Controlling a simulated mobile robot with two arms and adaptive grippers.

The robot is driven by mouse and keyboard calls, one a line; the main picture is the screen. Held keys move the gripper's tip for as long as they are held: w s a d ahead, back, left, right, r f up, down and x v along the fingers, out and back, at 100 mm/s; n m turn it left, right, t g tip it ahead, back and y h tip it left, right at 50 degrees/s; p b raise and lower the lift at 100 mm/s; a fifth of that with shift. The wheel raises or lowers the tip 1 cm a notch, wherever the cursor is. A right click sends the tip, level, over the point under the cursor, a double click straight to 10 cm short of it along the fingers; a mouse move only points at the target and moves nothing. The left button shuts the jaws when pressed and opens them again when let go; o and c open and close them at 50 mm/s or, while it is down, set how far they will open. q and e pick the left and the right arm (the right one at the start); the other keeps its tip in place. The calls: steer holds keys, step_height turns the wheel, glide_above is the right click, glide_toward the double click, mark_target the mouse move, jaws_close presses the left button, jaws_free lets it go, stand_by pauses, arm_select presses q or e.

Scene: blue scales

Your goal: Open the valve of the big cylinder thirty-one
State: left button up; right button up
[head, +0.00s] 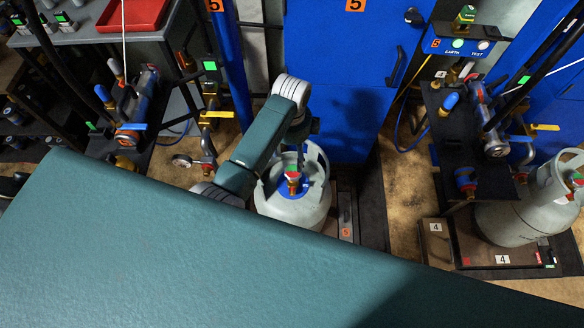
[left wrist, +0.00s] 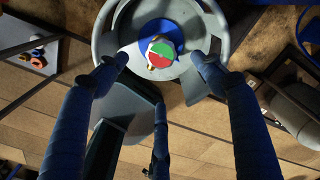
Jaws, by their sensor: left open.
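A grey gas cylinder (head: 308,207) with a guard collar stands in the middle of the head view, in front of a blue cabinet. Its top is blue, with a red, white and green valve knob (head: 292,177) in the centre. No number thirty-one is readable on it. My left gripper (head: 301,131) is partly hidden under my arm, at the cylinder's far side. In the left wrist view, its three blue fingers (left wrist: 160,78) are spread and empty, pointing toward the knob (left wrist: 161,55) inside the collar (left wrist: 104,42). The fingertips appear apart from the knob. My right gripper is out of view.
Another grey cylinder (head: 505,218) stands at the right near plates marked 4. Racks with pipes, gauges and coloured handles flank the middle on both sides. A blue cabinet (head: 335,75) closes off the back. Bare floor (head: 405,190) shows right of the middle cylinder.

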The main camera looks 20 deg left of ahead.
mark_target(292, 171)
arm_select(q)
step_height(292, 171, down, 10)
steer(key=shift+f+b, duration=0.25)
steer(key=shift+b, duration=0.7)
steer(key=c, duration=1.1)
